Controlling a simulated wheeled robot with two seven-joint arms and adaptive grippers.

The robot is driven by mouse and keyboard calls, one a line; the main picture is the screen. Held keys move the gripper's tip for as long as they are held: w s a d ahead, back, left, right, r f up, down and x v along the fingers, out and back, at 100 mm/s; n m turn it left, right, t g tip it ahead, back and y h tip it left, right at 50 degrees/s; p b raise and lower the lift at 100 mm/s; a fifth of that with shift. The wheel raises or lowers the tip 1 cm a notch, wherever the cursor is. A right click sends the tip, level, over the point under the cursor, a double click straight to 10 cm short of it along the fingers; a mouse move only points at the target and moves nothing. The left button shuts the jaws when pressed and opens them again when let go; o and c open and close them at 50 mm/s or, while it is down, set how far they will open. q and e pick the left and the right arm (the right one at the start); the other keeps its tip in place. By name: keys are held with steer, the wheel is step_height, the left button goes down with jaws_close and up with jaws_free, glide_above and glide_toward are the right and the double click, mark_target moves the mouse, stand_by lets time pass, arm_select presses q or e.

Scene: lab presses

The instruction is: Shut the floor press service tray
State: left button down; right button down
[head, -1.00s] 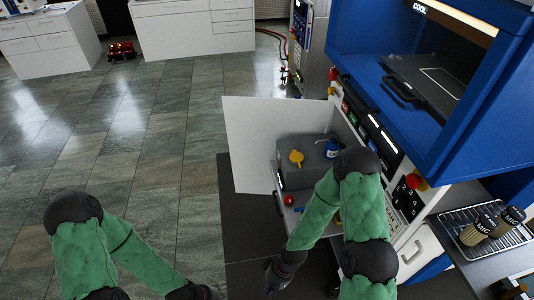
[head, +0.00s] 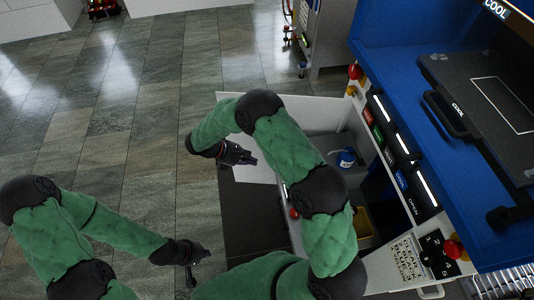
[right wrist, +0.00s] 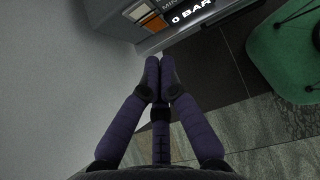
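The floor press's service tray (head: 335,146) stands open, pulled out from the press body. It holds a blue-capped container (head: 346,158) and a grey interior. A large white panel (head: 254,174) stands at its outer left side, partly hidden by my right arm. My right gripper (head: 243,157) overlaps this panel in the head view; I cannot tell whether it touches. In the right wrist view its fingers (right wrist: 157,75) are together with nothing visible between them, beside a pale grey surface (right wrist: 50,70). My left gripper (head: 194,264) is low over the floor, away from the tray; its finger state is unclear.
The blue press (head: 400,35) with its lit button panel (head: 408,160) is at the right. A red knob (head: 294,213) and a yellow part (head: 362,228) sit low by the tray. A dark mat (head: 245,215) lies on the floor. The tiled floor at left is free.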

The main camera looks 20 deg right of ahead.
steer(key=s+d+r+b+x, duration=0.1)
steer(key=d+r+b+x, duration=0.1)
steer(key=x, duration=1)
steer(key=shift+d+f+b, duration=0.2)
steer(key=shift+b, duration=0.7)
steer(key=shift+d, duration=0.1)
